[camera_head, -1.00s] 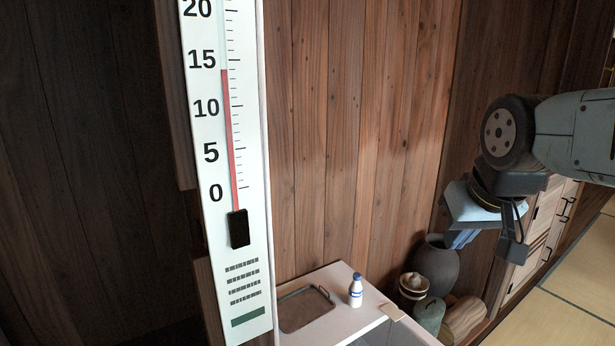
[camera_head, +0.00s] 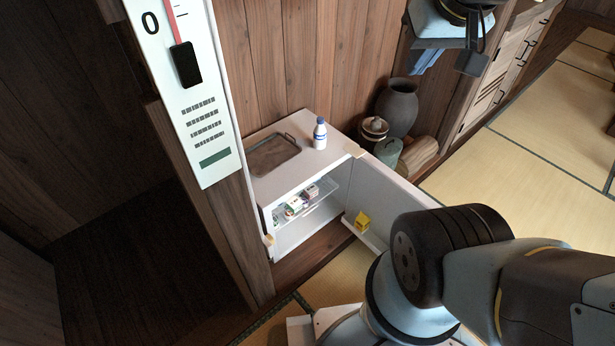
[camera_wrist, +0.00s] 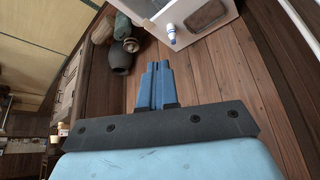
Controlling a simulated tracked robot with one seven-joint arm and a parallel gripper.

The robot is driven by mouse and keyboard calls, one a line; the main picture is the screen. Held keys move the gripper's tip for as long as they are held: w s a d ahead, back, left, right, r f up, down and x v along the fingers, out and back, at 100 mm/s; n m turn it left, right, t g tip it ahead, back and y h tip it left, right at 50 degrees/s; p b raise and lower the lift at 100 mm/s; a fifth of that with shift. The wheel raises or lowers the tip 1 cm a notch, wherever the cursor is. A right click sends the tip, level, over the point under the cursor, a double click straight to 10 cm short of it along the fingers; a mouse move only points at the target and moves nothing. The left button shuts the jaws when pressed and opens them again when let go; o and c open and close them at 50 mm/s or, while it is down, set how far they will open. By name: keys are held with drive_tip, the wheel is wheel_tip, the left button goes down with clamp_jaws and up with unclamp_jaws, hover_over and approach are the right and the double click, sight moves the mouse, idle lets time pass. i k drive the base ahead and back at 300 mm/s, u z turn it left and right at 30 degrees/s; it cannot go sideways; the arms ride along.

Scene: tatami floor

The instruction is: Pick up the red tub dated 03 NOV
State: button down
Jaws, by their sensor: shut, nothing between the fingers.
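I cannot make out a red tub dated 03 NOV in either view. An open white fridge (camera_head: 263,193) stands low against the wooden wall in the head view. Several small white and coloured packs (camera_head: 298,203) sit on its glass shelf, too small for any date to be read. My gripper (camera_head: 424,62) is at the top of the head view, high above and right of the fridge. In the wrist view my gripper (camera_wrist: 158,68) has its blue fingers together, with nothing between them.
A tray (camera_head: 273,156) and a white bottle (camera_head: 320,134) stand on the fridge top. The open door (camera_head: 385,185) holds a yellow carton (camera_head: 362,220). A dark jar (camera_head: 397,108) and other containers stand behind the door. A large thermometer (camera_head: 190,100) is at left.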

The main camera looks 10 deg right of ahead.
sight(310, 191)
drive_tip(key=z, duration=0.5)
drive_tip(key=k, duration=1.3)
drive_tip(key=u, duration=0.5)
drive_tip(key=i, duration=1)
